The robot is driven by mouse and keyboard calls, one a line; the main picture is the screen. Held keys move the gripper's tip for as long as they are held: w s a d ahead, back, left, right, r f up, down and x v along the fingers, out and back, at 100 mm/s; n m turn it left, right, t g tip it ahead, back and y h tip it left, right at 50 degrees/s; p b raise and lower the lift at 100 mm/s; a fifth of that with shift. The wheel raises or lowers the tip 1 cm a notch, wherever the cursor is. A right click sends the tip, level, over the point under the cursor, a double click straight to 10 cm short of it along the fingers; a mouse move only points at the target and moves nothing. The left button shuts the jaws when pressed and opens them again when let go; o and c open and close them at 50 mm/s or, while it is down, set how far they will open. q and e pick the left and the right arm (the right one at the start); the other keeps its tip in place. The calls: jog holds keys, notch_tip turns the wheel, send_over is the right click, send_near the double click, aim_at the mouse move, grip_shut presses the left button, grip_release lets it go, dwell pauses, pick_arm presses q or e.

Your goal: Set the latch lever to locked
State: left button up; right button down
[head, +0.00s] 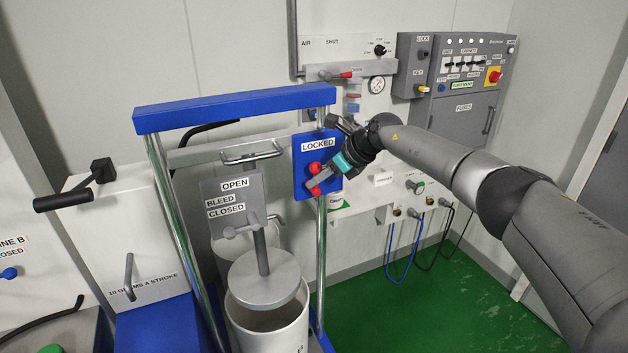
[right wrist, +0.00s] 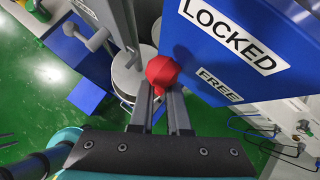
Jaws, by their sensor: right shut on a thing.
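The latch plate (head: 301,178) is a blue panel on the blue-topped frame, with a LOCKED label (head: 317,145) near its top. In the right wrist view, a FREE label (right wrist: 220,85) shows below the LOCKED label (right wrist: 232,35). The latch lever (head: 314,168) shows red in front of the plate, partly hidden by my gripper. Its red knob (right wrist: 162,70) sits at my fingertips in the right wrist view, left of the FREE label. My right gripper (head: 316,186) is shut on the lever. My left gripper is not in view.
A white drum (head: 262,330) with a grey lid stands below the plate, between chrome posts. An OPEN/BLEED/CLOSED panel (head: 221,188) is left of it. A black-handled lever (head: 75,198) juts out at left. Wall controls (head: 460,75) are behind; green floor is clear at right.

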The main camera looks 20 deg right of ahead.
jog(key=shift+w+a+r, duration=0.25)
jog(key=shift+w+r, duration=0.05)
jog(key=shift+r, duration=0.3)
jog(key=c, duration=0.9)
grip_release()
jog(key=shift+c, duration=0.2)
jog(key=shift+o, duration=0.2)
jog(key=shift+a+f, duration=0.15)
jog(key=shift+a, duration=0.05)
jog(key=shift+d+f, duration=0.15)
jog(key=shift+f, duration=0.1)
jog(key=shift+s+d+r, duration=0.1)
jog(key=shift+s+d+r, duration=0.3)
jog(key=shift+r, duration=0.1)
jog(key=b+v, duration=0.2)
jog(key=v, duration=1.1)
jog(key=shift+s+r, duration=0.25)
jog(key=shift+s, duration=0.05)
